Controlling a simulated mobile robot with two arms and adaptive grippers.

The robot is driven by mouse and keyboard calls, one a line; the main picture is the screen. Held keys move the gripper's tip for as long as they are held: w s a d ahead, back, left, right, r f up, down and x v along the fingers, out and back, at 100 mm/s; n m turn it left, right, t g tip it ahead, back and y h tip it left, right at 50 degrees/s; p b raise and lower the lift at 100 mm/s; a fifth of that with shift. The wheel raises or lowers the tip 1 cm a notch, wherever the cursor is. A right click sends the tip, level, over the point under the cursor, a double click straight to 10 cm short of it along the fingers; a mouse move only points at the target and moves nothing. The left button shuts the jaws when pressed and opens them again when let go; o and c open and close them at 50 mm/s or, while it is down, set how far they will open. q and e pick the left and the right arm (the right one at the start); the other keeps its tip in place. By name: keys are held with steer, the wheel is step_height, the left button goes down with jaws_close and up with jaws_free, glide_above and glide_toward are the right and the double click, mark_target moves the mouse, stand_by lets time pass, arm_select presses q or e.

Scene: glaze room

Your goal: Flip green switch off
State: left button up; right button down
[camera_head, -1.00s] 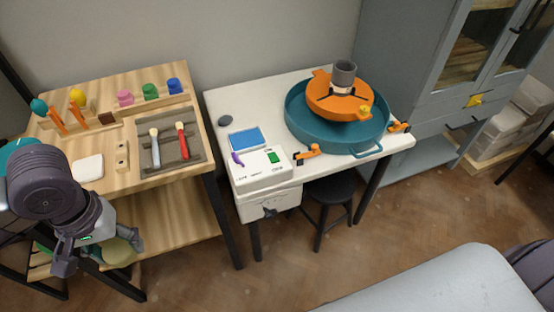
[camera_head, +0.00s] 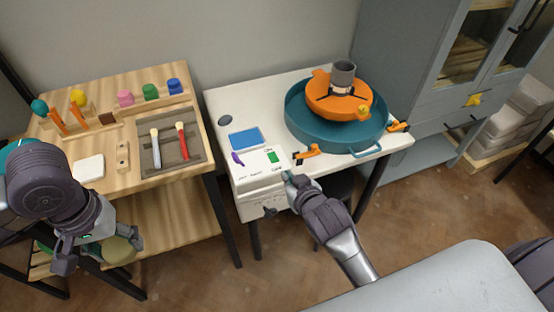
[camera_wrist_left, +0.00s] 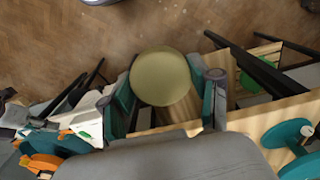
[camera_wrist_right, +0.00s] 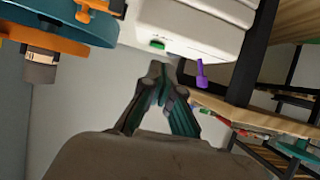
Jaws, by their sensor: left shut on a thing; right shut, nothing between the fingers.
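The green switch (camera_head: 272,157) is on the top of the white control box (camera_head: 256,180), to the right of a purple switch (camera_head: 238,159). In the right wrist view the green switch (camera_wrist_right: 157,44) shows just beyond my fingers, with the purple switch (camera_wrist_right: 201,74) to its right. My right gripper (camera_head: 289,177) is shut and empty at the box's front right corner, close to the green switch but seemingly apart from it. My left gripper (camera_head: 98,248) is shut on a pale yellow round thing (camera_wrist_left: 160,76), low by the wooden bench at the left.
A blue screen (camera_head: 245,138) sits behind the switches. A teal basin (camera_head: 295,118) with an orange wheel (camera_head: 325,101) fills the table's right side. A wooden bench (camera_head: 100,82) stands left.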

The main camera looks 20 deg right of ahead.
steer(key=shift+t, duration=0.4)
step_height(320, 180, up, 5)
steer(key=shift+d, duration=0.1)
steer(key=shift+w+f, duration=0.1)
steer(key=shift+w, duration=0.05)
glide_above(277, 169)
step_height(277, 169, down, 4)
steer(key=shift+w+r, duration=0.1)
steer(key=shift+r, duration=0.15)
arm_select(q)
steer(key=shift+w, duration=0.1)
arm_select(e)
step_height(277, 169, down, 3)
steer(key=shift+w+r, duration=0.15)
steer(key=shift+r, duration=0.05)
steer(key=shift+s+f, duration=0.2)
steer(key=shift+f, duration=0.65)
